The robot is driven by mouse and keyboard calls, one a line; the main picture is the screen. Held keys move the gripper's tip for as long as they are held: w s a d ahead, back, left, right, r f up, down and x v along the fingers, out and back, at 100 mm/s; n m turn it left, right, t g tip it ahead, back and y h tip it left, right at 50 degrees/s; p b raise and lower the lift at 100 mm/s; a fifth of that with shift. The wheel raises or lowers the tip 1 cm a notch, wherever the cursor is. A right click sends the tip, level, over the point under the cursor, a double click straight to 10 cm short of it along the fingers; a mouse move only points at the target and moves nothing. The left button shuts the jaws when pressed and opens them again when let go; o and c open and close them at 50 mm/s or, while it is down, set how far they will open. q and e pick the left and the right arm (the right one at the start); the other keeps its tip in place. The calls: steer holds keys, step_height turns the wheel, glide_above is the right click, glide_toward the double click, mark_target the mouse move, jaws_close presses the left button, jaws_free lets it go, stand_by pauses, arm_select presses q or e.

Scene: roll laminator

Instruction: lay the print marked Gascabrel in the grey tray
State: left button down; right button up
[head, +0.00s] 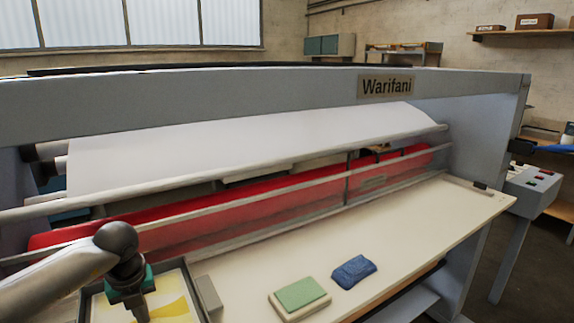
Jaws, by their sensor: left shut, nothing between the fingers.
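My left gripper (141,314) comes in at the lower left and points down, its fingers shut with nothing between them. It hangs in front of a shallow tray (188,280) with a greyish rim, partly cut off by the bottom edge. A print with yellow and white areas (174,308) shows inside that rim, partly hidden by my gripper. I cannot tell whether the fingertips touch it. No label reading Gascabrel is legible in the head view. My right gripper is not in view.
A large laminator (230,97) marked Warifani spans the view, with a white web and a red roller (250,203). On its cream bed (415,222) lie a green-topped block (301,295) and a folded blue cloth (353,271). A control box (532,188) stands at right.

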arm_select(q)
steer(key=shift+r+p, duration=0.75)
steer(key=shift+r, duration=0.25)
steer(key=shift+r, duration=0.1)
step_height(320, 180, up, 5)
steer(key=p, duration=0.3)
steer(key=shift+p, duration=0.3)
